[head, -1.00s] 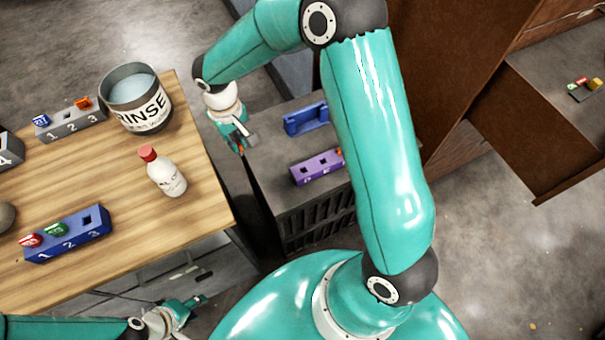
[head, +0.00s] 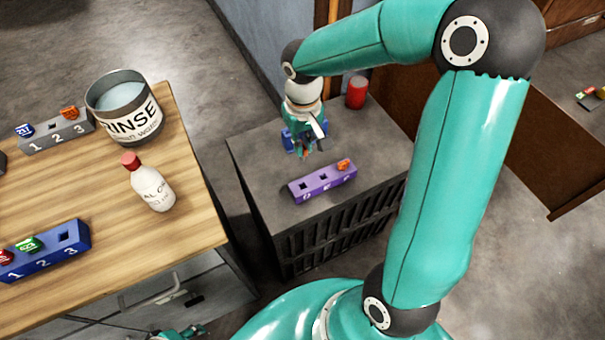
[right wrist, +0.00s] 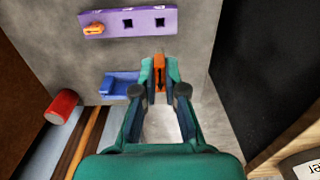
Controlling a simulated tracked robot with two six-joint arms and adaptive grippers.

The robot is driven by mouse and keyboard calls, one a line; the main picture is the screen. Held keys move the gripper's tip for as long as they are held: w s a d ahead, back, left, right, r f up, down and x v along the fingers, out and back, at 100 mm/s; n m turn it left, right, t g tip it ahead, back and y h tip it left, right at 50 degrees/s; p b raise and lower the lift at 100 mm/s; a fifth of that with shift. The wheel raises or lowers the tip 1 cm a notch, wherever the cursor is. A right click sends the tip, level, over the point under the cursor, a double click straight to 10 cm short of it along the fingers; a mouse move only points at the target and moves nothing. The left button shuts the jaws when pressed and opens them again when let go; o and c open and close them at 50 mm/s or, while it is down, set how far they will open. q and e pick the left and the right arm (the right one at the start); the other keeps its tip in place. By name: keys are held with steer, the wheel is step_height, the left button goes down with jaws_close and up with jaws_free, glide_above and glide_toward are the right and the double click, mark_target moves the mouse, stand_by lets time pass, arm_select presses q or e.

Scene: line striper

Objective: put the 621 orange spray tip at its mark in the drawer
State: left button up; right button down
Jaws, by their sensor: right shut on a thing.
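My right gripper (head: 306,150) is over the dark cabinet top, just behind the purple rack. In the right wrist view its fingers (right wrist: 160,72) are shut on an orange spray tip (right wrist: 159,80), whose number I cannot read. Other orange tips sit in the purple rack (head: 343,165) and in slot 3 of the grey rack (head: 69,112). A drawer front with a handle (head: 180,290) shows under the wooden table; its inside and any mark are hidden. My left gripper (head: 180,333) is barely in view at the bottom edge.
The purple rack (head: 310,188) has two empty holes. A blue holder (right wrist: 121,86) and a red can (head: 356,92) stand near my right gripper. The table (head: 110,210) carries a rinse pot (head: 140,120), a bottle (head: 152,188) and a blue rack (head: 50,262).

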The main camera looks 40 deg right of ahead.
step_height(320, 180, down, 12)
steer(key=b, duration=0.1)
steer(key=shift+r, duration=0.2)
steer(key=shift+f+b, duration=0.6)
steer(key=shift+b, duration=0.1)
steer(key=c, duration=1.2)
jaws_free()
steer(key=shift+r, duration=0.1)
steer(key=shift+c, duration=0.2)
step_height(320, 180, up, 13)
steer(key=p, duration=0.2)
steer(key=shift+p, duration=0.35)
